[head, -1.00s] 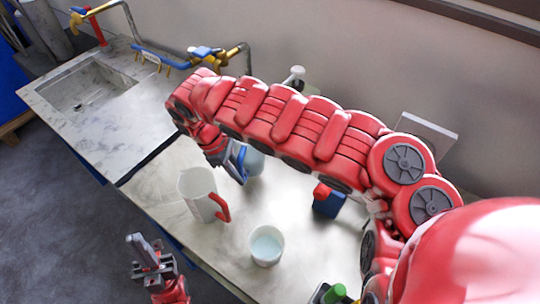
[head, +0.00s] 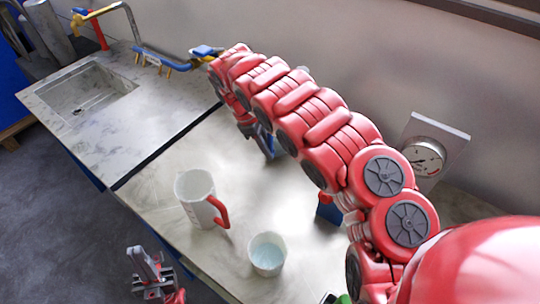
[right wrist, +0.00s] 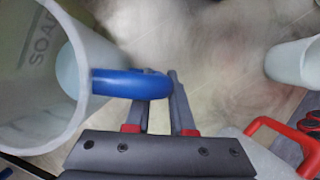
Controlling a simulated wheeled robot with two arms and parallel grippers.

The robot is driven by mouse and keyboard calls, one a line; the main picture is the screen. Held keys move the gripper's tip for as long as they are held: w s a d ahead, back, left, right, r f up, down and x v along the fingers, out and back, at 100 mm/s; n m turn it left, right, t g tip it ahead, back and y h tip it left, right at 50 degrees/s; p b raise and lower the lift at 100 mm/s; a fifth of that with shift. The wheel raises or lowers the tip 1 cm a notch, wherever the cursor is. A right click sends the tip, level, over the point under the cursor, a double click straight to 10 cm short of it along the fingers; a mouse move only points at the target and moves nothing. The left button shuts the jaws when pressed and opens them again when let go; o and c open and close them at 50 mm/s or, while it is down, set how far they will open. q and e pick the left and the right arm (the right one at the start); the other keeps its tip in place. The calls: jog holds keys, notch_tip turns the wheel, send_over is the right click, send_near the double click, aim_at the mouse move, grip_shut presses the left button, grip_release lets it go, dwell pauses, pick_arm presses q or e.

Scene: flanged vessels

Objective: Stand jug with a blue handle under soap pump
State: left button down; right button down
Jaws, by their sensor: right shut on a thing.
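The jug with a blue handle shows close up in the right wrist view: a pale, wide-mouthed body (right wrist: 40,95) with a blue handle (right wrist: 130,84). Grey letters show at its wall. My right gripper (right wrist: 160,98) has its fingers at the outer end of the handle and is shut on it. In the head view my right gripper (head: 267,145) shows only in part beneath my red arm, and the jug is hidden there. A small pale top (head: 304,69) behind the arm may be the soap pump; the rest is hidden. My left gripper (head: 150,265) is at the lower left, off the counter.
A white jug with a red handle (head: 195,197) and a white cup (head: 267,254) stand on the front of the counter. A blue object (head: 328,211) is partly behind my arm. A round gauge (head: 425,157) is by the wall. A sink (head: 85,90) lies at the left.

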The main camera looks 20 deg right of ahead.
jog(key=shift+w+d+f, duration=0.1)
jog(key=shift+w+d, duration=0.15)
jog(key=shift+d, duration=0.15)
notch_tip(320, 180, down, 3)
jog(key=shift+r+p, duration=0.1)
jog(key=shift+p, duration=0.75)
jog(key=shift+f, duration=0.25)
jog(key=c, duration=1.2)
grip_release()
jog(key=shift+f, duration=0.2)
jog(key=shift+c, duration=0.2)
jog(key=o, duration=0.5)
